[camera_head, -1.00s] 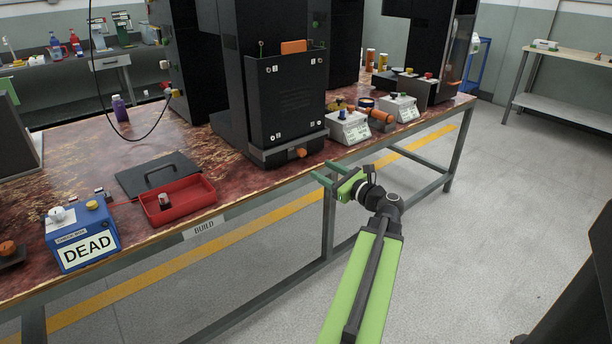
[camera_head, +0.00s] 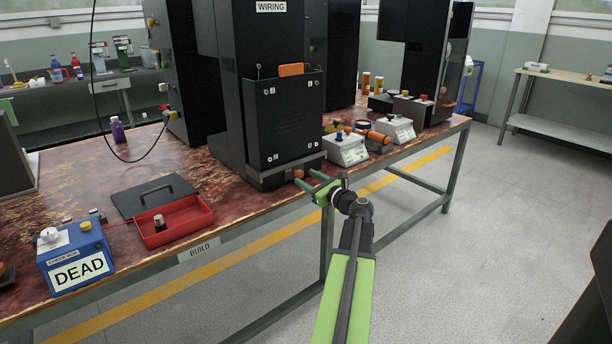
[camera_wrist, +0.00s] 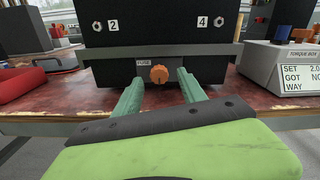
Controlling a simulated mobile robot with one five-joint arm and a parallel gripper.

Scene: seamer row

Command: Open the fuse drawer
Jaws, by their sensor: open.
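The fuse drawer (camera_wrist: 128,75) is a dark front at the base of the black machine, marked FUSE, with a round orange knob (camera_wrist: 159,74). It looks closed. In the head view the orange knob (camera_head: 298,174) shows low on the machine, close to my fingertips. My gripper (camera_head: 308,180) is open and empty at the table's front edge. In the wrist view its two green fingers (camera_wrist: 160,82) point at the drawer, with the knob between them in the picture. I cannot tell whether the tips reach around the knob or stop short of it.
A grey torque box (camera_wrist: 284,65) stands to the right of the machine. A red tray (camera_head: 173,229) and a blue box marked DEAD (camera_head: 75,262) are on the table at left.

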